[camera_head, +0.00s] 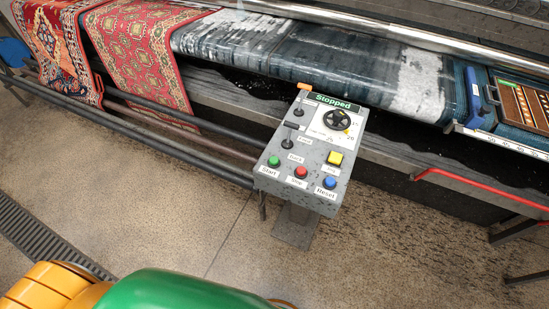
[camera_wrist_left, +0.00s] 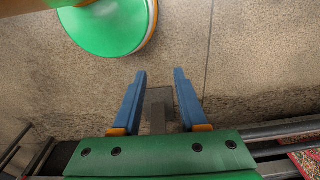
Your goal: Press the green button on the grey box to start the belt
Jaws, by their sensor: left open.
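The grey box (camera_head: 312,165) is a speckled control panel on a post in front of the machine. The green button (camera_head: 274,160) sits at its lower left corner, above a "Start" label. The display (camera_head: 333,102) reads "Stopped". My left gripper (camera_wrist_left: 160,75) is open and empty in the left wrist view, over bare floor. The green button is not visible in that view. Neither gripper's fingers show in the head view.
The belt (camera_head: 310,60) behind the box carries patterned rugs (camera_head: 140,45) hanging over its left front edge. Dark rails (camera_head: 170,150) run along the machine's front left. A red bar (camera_head: 470,178) is at the right. The floor in front (camera_head: 210,220) is clear.

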